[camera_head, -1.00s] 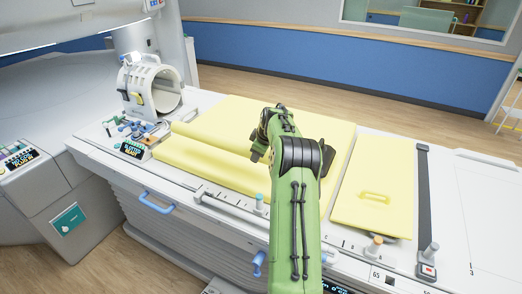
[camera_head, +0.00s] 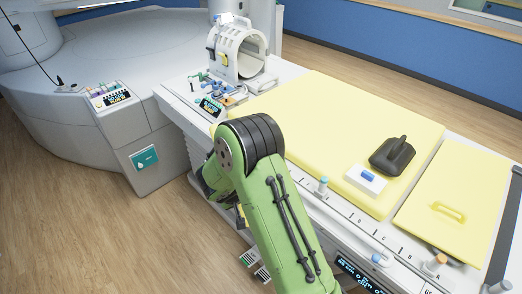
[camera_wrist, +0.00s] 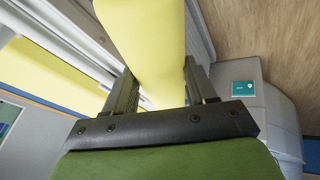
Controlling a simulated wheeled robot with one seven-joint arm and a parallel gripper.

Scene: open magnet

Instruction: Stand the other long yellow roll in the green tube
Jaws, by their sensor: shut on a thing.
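In the wrist view a long yellow roll (camera_wrist: 145,35) runs up between the two dark fingers of my gripper (camera_wrist: 158,78), which is shut on it. The roll's upper end runs out of the picture. In the head view my green arm hides my gripper, and most or all of the held roll is hidden with it. I cannot make out a green tube in either view.
The white table carries a wide yellow pad (camera_head: 330,120) with a black paddle-shaped thing (camera_head: 391,158) and a small white box (camera_head: 366,180) on it. A yellow board (camera_head: 452,205) lies to the right. A white ring-shaped coil (camera_head: 217,52) stands at the back. Floor at left is clear.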

